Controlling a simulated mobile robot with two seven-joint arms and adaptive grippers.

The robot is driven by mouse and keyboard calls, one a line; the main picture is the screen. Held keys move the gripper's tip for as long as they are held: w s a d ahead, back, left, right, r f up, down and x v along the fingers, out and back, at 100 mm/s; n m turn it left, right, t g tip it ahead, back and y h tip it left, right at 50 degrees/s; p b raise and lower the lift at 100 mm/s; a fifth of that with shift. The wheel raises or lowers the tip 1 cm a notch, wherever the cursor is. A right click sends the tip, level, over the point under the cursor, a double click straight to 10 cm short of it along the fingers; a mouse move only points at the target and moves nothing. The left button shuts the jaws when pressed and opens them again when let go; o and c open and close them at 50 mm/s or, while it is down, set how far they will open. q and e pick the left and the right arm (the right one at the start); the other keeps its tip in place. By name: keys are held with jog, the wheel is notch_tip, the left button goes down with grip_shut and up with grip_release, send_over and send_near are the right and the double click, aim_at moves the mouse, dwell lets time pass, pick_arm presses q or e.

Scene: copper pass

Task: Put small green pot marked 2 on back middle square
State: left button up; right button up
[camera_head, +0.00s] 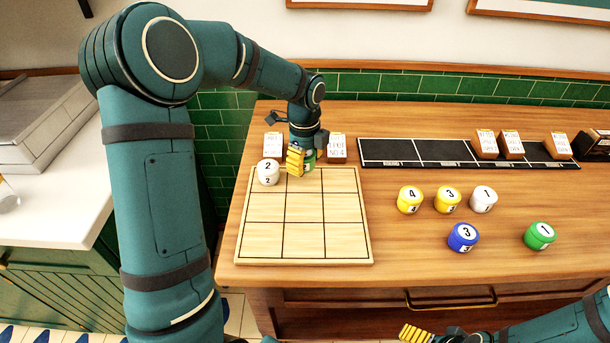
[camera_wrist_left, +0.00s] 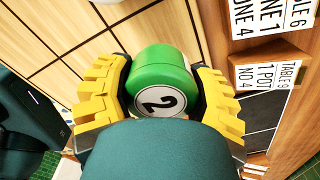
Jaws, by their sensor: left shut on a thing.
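The small green pot marked 2 (camera_wrist_left: 160,82) is between the yellow fingers of my left gripper (camera_wrist_left: 163,95), which is shut on it. In the head view my left gripper (camera_head: 301,160) is at the back middle square (camera_head: 303,184) of the wooden grid board (camera_head: 305,258), with the green pot (camera_head: 309,158) mostly hidden behind a finger. I cannot tell whether the pot touches the board. A white pot marked 2 (camera_head: 268,173) stands on the back left square. My right gripper (camera_head: 416,333) is at the bottom edge, and its opening is unclear.
Yellow pots 4 (camera_head: 409,201) and 3 (camera_head: 447,201), a white pot 1 (camera_head: 484,200), a blue pot 3 (camera_head: 462,238) and a green pot 1 (camera_head: 540,236) stand on the right. Cards stand behind the board (camera_head: 336,148) and along a black strip (camera_head: 400,152). The other squares are clear.

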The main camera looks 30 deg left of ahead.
aim_at(305, 180)
pick_arm(q)
jog(key=shift+f+b, duration=0.45)
jog(key=shift+f, duration=1.65)
jog(key=shift+f, duration=0.2)
jog(key=o, duration=1.3)
jog(key=shift+o, duration=0.2)
notch_tip(305, 180, up, 12)
jog(key=p, duration=0.3)
jog(key=shift+a+r, duration=0.1)
jog(key=shift+r, duration=0.1)
